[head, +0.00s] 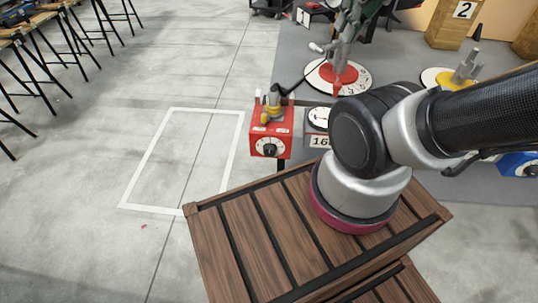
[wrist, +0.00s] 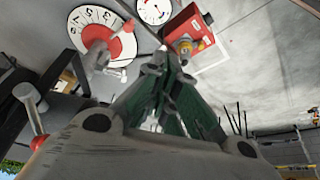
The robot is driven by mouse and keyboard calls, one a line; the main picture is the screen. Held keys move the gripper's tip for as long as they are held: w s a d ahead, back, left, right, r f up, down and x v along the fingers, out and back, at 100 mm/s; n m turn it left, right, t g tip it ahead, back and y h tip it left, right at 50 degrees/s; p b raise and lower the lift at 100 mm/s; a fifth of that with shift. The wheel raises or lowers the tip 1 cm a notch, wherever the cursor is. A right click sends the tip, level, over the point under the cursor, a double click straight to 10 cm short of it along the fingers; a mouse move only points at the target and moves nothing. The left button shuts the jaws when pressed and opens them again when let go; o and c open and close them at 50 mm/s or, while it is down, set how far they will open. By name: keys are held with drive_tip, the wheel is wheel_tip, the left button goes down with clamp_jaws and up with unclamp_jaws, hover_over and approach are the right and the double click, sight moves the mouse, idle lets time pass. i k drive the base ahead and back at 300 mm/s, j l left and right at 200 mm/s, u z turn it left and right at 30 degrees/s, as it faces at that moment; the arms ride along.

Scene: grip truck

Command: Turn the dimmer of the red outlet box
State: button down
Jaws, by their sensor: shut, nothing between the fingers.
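The red outlet box (head: 270,135) stands at the near left edge of the grey table in the head view. Its dimmer, a black knob (head: 269,150) on a white dial, is on the front face. A yellow and grey plug sits on top. In the wrist view the box (wrist: 182,26) is at top centre-right, seen from behind and above, with the dark knob (wrist: 208,18) at its far edge. My gripper (head: 338,50), green and grey, is above the table behind the box, apart from it. Its fingers (wrist: 155,66) are shut with nothing between them.
A gauge box marked 16 (head: 318,127) stands just right of the red box. A red and white numbered disc (head: 318,78) lies behind it. A wooden crate (head: 245,235) is in front. A blue box (head: 519,163) stands far right. Floor left of the red box is clear.

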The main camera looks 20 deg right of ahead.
sight(270, 150)
drive_tip(key=k+l+u, duration=0.4)
drive_tip(key=l, duration=0.25)
drive_tip(key=k+l+u, duration=0.35)
drive_tip(key=l, duration=0.2)
